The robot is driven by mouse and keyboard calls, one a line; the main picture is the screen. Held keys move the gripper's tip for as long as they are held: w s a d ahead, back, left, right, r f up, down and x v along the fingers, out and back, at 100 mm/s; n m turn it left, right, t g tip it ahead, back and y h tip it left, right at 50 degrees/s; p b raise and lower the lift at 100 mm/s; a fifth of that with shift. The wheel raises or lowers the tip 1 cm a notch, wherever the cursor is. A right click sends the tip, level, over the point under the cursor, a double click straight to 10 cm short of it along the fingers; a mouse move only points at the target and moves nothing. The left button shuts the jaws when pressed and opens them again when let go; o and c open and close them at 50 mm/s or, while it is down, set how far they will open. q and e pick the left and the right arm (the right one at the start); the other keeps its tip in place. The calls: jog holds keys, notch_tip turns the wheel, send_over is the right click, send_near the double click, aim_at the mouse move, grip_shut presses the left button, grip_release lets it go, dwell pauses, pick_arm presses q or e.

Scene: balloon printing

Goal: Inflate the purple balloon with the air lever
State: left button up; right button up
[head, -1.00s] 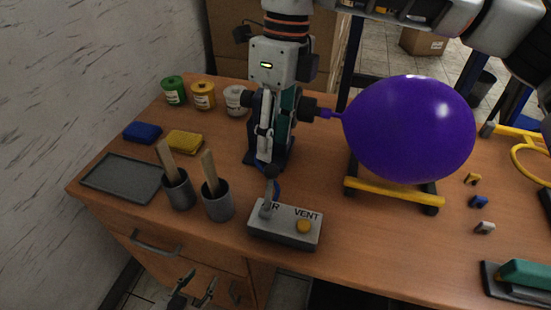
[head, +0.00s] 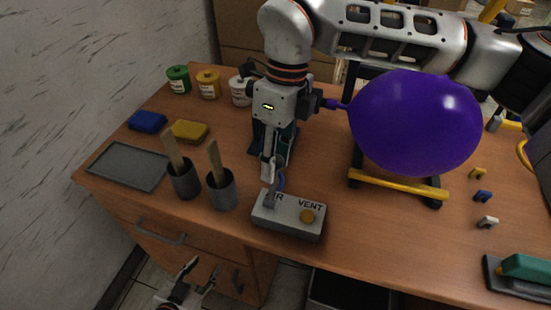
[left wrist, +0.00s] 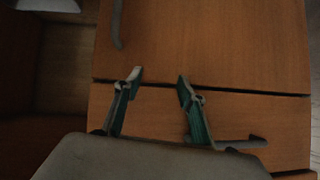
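The large round purple balloon (head: 415,125) is swollen, its neck on a dark nozzle (head: 318,103) partly behind my right arm. My right gripper (head: 269,180) points down at the lever's top; fingers overlap in this view, so contact and opening are unclear. My left gripper (head: 203,268) is open and empty before the drawers. Its spread fingers also show in the left wrist view (left wrist: 157,82).
Two dark cups (head: 222,192) (head: 184,182) with wooden handles stand left of the box, beside a grey tray (head: 128,165). A yellow-barred stand (head: 398,188) is under the balloon. Small clips (head: 482,196) and a green-topped tool (head: 525,268) lie at right. Drawer handles (head: 158,236) jut out at front.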

grip_shut()
